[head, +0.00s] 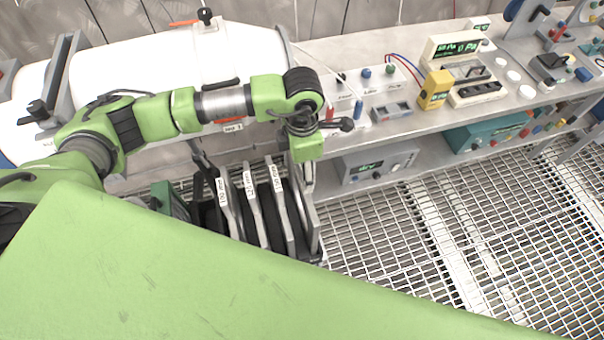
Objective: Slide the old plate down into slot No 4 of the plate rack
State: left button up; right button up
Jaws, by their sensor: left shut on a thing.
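The plate rack (322,258) stands low in the middle of the head view, with several upright dark plates and grey dividers bearing small white labels. The label numbers are too small to read surely. My left gripper (308,178) points down over the rack's right end, mostly hidden below its green wrist block. It is shut on a thin upright plate (300,208), which I take to be the old plate, at the rightmost part of the rack. I cannot tell how deep it sits or in which slot. The rack's lower front is hidden. My right gripper is not in view.
A large white cylinder (150,68) lies behind my arm. A grey bench (400,125) with instruments, including a yellow box (435,88), runs to the right. A lower shelf holds a grey meter (375,163) and a teal box (487,135). The grating floor (420,240) right of the rack is clear.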

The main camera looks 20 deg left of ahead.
aim_at(302, 194)
pick_arm(q)
jog(key=shift+f, duration=0.45)
notch_tip(302, 194, down, 3)
jog(key=shift+p, duration=0.6)
jog(key=shift+f, duration=0.3)
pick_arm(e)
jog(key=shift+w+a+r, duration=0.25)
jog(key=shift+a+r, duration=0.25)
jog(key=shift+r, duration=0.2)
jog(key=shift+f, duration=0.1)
pick_arm(q)
jog(key=shift+f, duration=0.2)
jog(key=o, duration=1.2)
jog(key=shift+o, duration=0.2)
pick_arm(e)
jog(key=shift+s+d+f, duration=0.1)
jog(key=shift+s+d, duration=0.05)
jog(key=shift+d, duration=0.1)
